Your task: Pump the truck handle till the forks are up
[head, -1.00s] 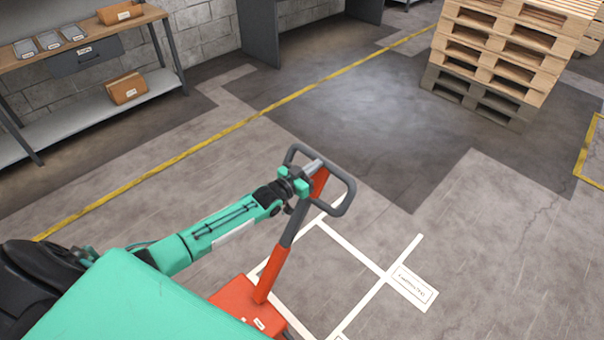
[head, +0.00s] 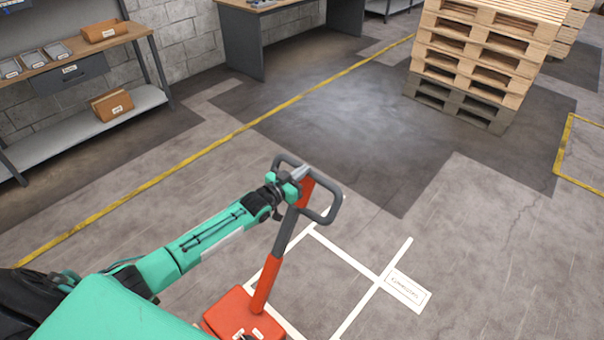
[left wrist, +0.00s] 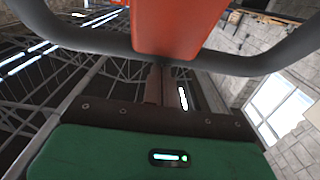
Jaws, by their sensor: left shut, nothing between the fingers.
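The truck handle is a red and grey shaft (head: 265,283) with a grey loop (head: 330,206) on top. It leans up and right from the red truck base (head: 226,313) at the bottom of the head view. My left gripper (head: 297,176) is at the loop's upper part, shut with nothing between its fingers. In the left wrist view, the grey loop bar (left wrist: 258,62) and the red handle head (left wrist: 178,27) are right in front of the gripper (left wrist: 165,80). The forks are hidden or out of frame. My right gripper is not in view.
White floor lines with a label (head: 406,290) lie right of the truck. A pallet stack (head: 477,62) stands at the back right. A shelf bench (head: 95,50) with boxes is at the left, and a desk (head: 243,42) at the back. The middle floor is clear.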

